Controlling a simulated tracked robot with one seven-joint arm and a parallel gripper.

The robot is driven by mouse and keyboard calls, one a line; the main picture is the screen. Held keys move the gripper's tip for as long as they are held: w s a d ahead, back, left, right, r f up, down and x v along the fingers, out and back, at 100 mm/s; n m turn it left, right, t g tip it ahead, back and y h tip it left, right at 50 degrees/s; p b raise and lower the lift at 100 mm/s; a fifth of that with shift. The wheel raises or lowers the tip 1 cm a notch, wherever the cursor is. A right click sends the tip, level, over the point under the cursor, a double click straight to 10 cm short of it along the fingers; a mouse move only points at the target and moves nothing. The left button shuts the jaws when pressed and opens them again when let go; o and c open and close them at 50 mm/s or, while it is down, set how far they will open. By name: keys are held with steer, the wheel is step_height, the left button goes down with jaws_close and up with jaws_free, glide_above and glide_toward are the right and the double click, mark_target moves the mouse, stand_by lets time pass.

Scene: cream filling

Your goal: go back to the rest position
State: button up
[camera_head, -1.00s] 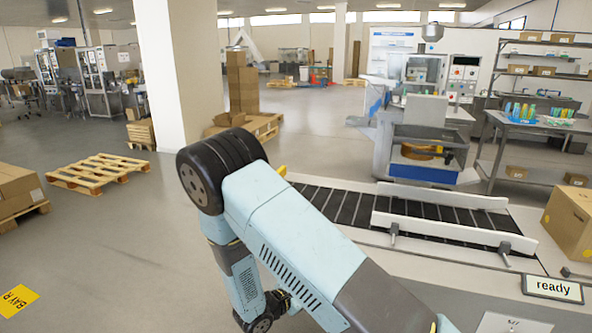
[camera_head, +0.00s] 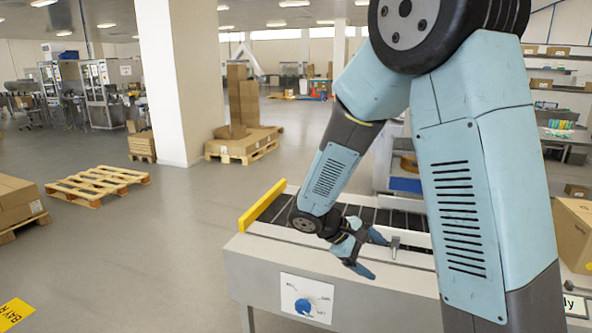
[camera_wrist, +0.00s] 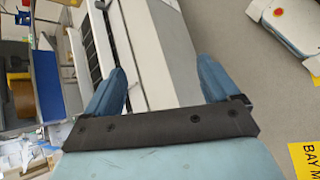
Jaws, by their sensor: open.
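My gripper (camera_head: 366,256) hangs over the front side of the conveyor (camera_head: 255,262) in the head view, with its two blue fingers spread apart. In the wrist view the fingers of my gripper (camera_wrist: 160,88) are apart with nothing between them. Behind them the wrist view shows the conveyor's pale side (camera_wrist: 150,50) and its dark belt. My arm is bent and covers much of the right half of the head view, hiding most of the machine behind it.
A cardboard box (camera_head: 573,232) stands at the right. A wooden pallet (camera_head: 98,183) lies on the floor at left.

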steer(key=s+d+r+m+t+y, duration=0.2)
steer(key=s+r+m+y, duration=0.2)
steer(key=s+r, duration=0.5)
steer(key=s+d+r+m+t+y, duration=0.3)
steer(key=s+r+m+y, duration=0.2)
steer(key=s+r, duration=0.4)
steer(key=shift+s+r+y, duration=0.2)
steer(key=shift+r+y, duration=0.3)
steer(key=shift+r, duration=0.1)
